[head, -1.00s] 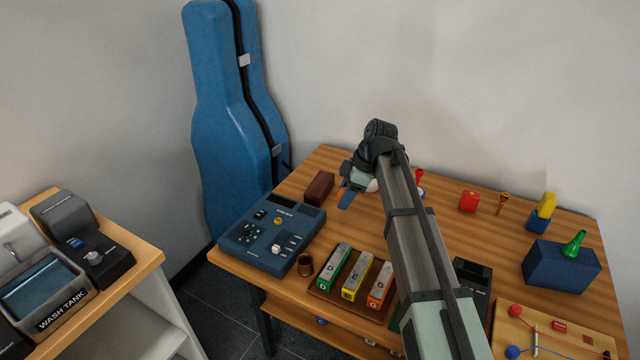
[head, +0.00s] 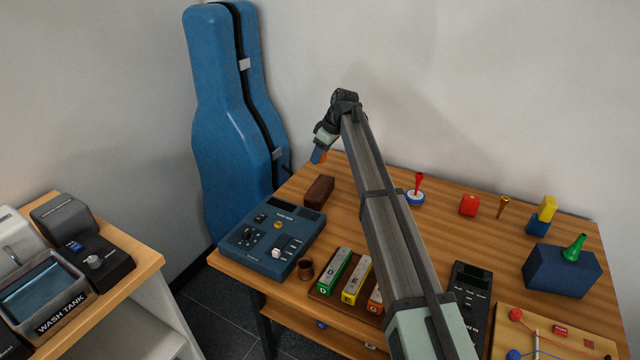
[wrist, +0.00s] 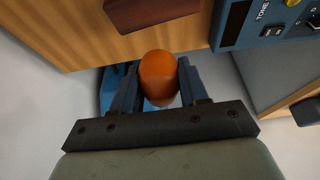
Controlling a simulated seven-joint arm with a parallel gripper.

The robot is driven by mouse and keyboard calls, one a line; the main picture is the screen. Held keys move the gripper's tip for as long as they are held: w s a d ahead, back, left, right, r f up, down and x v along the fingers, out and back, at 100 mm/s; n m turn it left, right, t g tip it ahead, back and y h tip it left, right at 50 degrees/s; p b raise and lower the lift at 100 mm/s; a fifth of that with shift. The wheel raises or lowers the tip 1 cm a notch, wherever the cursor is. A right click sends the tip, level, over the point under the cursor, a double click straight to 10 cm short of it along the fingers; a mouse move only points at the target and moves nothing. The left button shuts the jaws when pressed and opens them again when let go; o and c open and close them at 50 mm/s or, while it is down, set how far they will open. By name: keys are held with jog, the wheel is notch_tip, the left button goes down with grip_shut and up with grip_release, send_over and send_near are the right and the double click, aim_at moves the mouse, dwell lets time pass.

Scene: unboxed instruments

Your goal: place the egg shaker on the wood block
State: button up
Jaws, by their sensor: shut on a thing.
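An orange egg shaker (wrist: 158,76) sits between the two blue-grey fingers of my gripper (wrist: 158,84) in the wrist view. My gripper is shut on it. In the head view my gripper (head: 319,156) is raised near the table's back left corner, with a bit of orange showing at its tip. The wood block (head: 319,189) is a dark reddish-brown bar on the table, just below my gripper in the picture. In the wrist view the wood block (wrist: 150,12) lies beyond the fingertips, apart from the egg shaker.
A blue control box (head: 270,237) stands in front of the wood block. A blue instrument case (head: 235,120) leans behind the table's left edge.

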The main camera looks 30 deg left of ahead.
aim_at(316, 185)
jog(key=shift+f, duration=4.75)
jog(key=shift+f, duration=0.1)
jog(key=o, duration=1)
jog(key=shift+o, duration=0.2)
jog(key=v, duration=1.2)
jog(key=shift+a, duration=0.1)
